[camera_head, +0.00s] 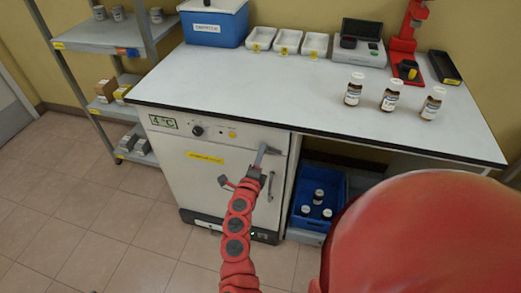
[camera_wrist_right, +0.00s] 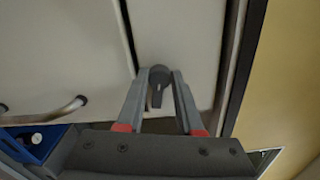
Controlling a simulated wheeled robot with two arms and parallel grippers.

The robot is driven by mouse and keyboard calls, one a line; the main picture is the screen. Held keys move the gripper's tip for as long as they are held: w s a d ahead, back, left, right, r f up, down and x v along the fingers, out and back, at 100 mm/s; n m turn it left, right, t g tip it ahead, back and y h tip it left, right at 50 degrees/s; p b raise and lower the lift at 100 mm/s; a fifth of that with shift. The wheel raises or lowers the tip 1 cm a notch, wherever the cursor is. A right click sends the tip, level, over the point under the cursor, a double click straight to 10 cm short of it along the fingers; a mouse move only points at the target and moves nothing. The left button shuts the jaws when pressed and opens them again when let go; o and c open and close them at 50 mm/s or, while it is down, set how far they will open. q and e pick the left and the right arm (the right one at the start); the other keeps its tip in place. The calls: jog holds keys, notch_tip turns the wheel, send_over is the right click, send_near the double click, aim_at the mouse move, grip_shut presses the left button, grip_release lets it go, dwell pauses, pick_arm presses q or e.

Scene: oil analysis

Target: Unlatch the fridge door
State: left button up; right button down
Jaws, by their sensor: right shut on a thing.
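The fridge is a white under-counter unit (camera_head: 195,170) with a "4°C" label at its top left. Its door looks closed in the head view. My right gripper (camera_head: 263,152) is at the upper right of the door. In the right wrist view, the fingertips of the gripper (camera_wrist_right: 160,72) are closed around a small dark grey latch (camera_wrist_right: 157,93) beside the dark seam of the door. The gripper largely hides the latch in the head view. A curved metal handle (camera_head: 271,186) sits below the gripper; it also shows in the wrist view (camera_wrist_right: 60,112). My left gripper is not in view.
The white countertop (camera_head: 270,85) above holds three brown bottles (camera_head: 389,97), white trays (camera_head: 287,43), a blue box (camera_head: 213,25) and a red stand (camera_head: 405,45). A blue crate (camera_head: 304,222) with bottles stands right of the fridge. A metal shelf (camera_head: 90,38) stands left. The tiled floor in front-left is clear.

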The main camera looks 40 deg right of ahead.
jog(key=shift+n+p, duration=0.7)
jog(key=shift+n, duration=0.4)
jog(key=shift+f, duration=0.1)
jog(key=c, duration=0.5)
grip_release()
jog(key=shift+c, duration=0.2)
jog(key=v, duration=1.7)
jog(key=shift+s, duration=0.2)
jog(key=shift+a, duration=0.15)
